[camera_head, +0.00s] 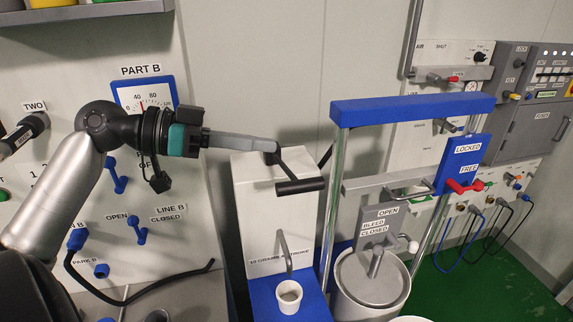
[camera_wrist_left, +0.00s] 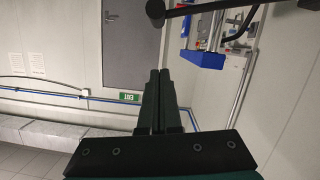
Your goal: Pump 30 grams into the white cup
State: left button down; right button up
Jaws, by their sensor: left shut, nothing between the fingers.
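The white cup (camera_head: 289,297) stands upright on a blue base (camera_head: 312,300) under the curved spout (camera_head: 286,252) of a white pump box (camera_head: 262,215). The box is labelled "10 grams a stroke". A dark pump handle (camera_head: 299,186) sticks out near its top on a short arm. My left gripper (camera_head: 272,146) is at the top of the box, its tip by the handle's pivot end; I cannot tell whether it touches. Its fingers are together and empty, as the left wrist view (camera_wrist_left: 158,100) shows. The cup's contents are too small to tell. My right gripper is not in view.
A blue-topped frame (camera_head: 410,108) with a steel drum (camera_head: 372,284) stands right of the pump. Its red lever (camera_head: 464,186) sits by the "FREE" label. A panel with blue valves (camera_head: 136,228) and a Part B gauge (camera_head: 143,100) is at left.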

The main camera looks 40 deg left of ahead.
pick_arm(q)
jog(key=w+d+f+p, duration=0.1)
jog(key=w+d+f, duration=0.2)
jog(key=shift+d+f, duration=0.15)
jog(key=shift+d, duration=0.05)
jog(key=shift+s+d+f+p, duration=0.1)
jog(key=shift+f+p, duration=0.25)
jog(key=shift+f, duration=0.5)
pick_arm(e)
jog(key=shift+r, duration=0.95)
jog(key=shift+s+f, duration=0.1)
